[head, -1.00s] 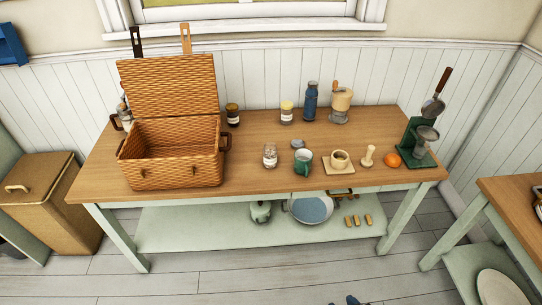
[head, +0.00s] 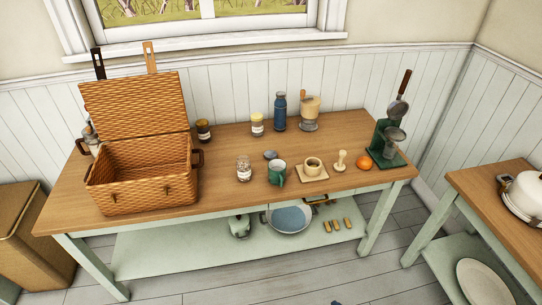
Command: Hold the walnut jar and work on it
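Several jars stand on the wooden table (head: 225,195), and I cannot read their labels to tell which is the walnut jar. A clear glass jar (head: 244,170) with a pale label stands upright near the middle front, right of the wicker basket. A small grey round thing (head: 270,155) lies behind it to the right. A dark jar (head: 204,130) stands behind the basket's right side. A jar with a yellow top (head: 257,125) stands at the back. Neither of my grippers shows clearly in the head view.
An open wicker basket (head: 140,190) fills the table's left part. A green mug (head: 277,174), a cup on a board (head: 313,168), a wooden pestle-like piece (head: 340,161), an orange (head: 363,163) and a green stand (head: 390,152) are right. A second table (head: 490,205) carries a white kettle (head: 525,193).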

